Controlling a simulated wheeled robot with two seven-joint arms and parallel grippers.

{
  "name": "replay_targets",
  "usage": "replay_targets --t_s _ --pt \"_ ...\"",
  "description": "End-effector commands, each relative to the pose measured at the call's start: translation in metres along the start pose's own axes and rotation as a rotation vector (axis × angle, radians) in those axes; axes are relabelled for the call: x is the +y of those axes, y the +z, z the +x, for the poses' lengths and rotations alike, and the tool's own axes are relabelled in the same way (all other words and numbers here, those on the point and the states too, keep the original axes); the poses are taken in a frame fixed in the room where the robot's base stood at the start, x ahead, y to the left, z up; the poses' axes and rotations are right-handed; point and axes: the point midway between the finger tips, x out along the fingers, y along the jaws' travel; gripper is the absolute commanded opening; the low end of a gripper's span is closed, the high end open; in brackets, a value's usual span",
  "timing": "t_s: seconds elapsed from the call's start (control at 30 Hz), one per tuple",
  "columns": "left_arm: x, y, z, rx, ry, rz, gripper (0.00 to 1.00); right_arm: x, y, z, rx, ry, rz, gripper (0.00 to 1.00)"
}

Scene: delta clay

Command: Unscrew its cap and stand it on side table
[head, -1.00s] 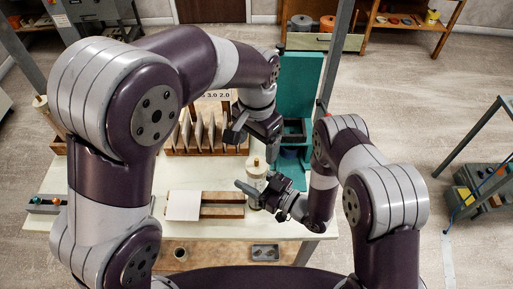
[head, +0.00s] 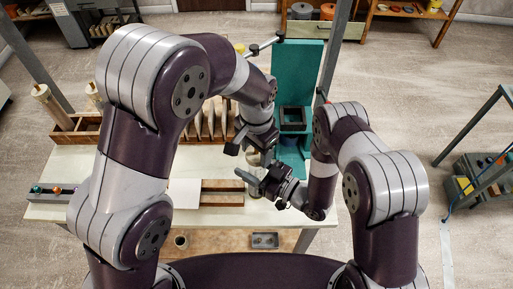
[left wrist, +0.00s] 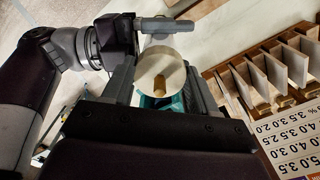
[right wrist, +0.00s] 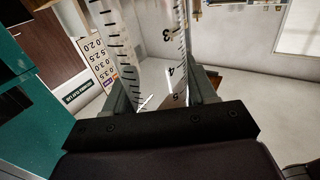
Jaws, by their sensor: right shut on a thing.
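A clear cylinder with a printed scale (right wrist: 140,45) stands in my right gripper (right wrist: 160,98), which is shut on it; it partly shows in the head view (head: 254,160). Its top, a round cream cap with a brass knob (left wrist: 160,87), faces my left wrist camera. My left gripper (head: 250,152) is just above the cap, pointing down. Its fingers are apart on either side of the cap in the left wrist view, and look open; contact is not clear. My right gripper (head: 256,182) is below it. I cannot tell which surface is the side table.
The cream worktable (head: 120,165) bears a wooden rack of upright plates (head: 205,125), a teal stand (head: 297,70) and a white sheet (head: 184,193). A metal-legged table (head: 480,140) stands at far right over boxes. Open floor lies between.

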Motion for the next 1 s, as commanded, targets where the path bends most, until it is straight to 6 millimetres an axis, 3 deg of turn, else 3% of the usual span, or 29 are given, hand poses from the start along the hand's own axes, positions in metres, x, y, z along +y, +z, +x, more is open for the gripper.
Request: replay_targets --t_s 0.17,0.3,0.47,1.0 --pt "0.0005 -0.0003 -0.0005 0.001 0.000 -0.117 0.21 0.0002 -0.0003 0.0003 0.000 0.000 -0.001 0.00" --pt "0.0008 -0.0004 -0.0007 0.000 0.000 -0.503 0.21 0.0002 -0.0002 0.0004 0.000 0.000 -0.001 0.00" --pt "0.0009 -0.0009 -0.0012 0.001 0.000 -0.832 0.21 0.0002 -0.0002 0.0004 0.000 0.000 -0.001 0.00" --pt "0.0009 -0.0010 -0.0012 0.002 0.000 -0.855 0.21 0.0001 -0.0002 0.0003 0.000 0.000 -0.001 0.00"
